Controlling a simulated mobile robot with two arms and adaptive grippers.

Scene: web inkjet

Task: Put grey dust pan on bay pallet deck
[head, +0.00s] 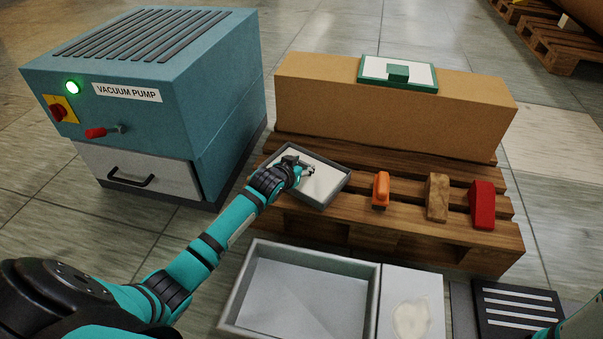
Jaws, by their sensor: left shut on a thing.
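The grey dust pan (325,184) is a shallow tray with a dark grey rim and a pale inside. It is over the left end of the wooden pallet deck (408,204); I cannot tell whether it touches the boards. My left gripper (303,171) reaches in from the left and is shut on the dust pan, covering part of its left side. My right gripper is out of view; only a bit of my right arm shows at the lower right corner.
On the pallet stand an orange-handled item (381,190), a tan block (437,197), a red block (482,204) and a long cardboard box (400,113). A teal vacuum pump (225,100) stands left. A grey open tray (300,297) lies in front.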

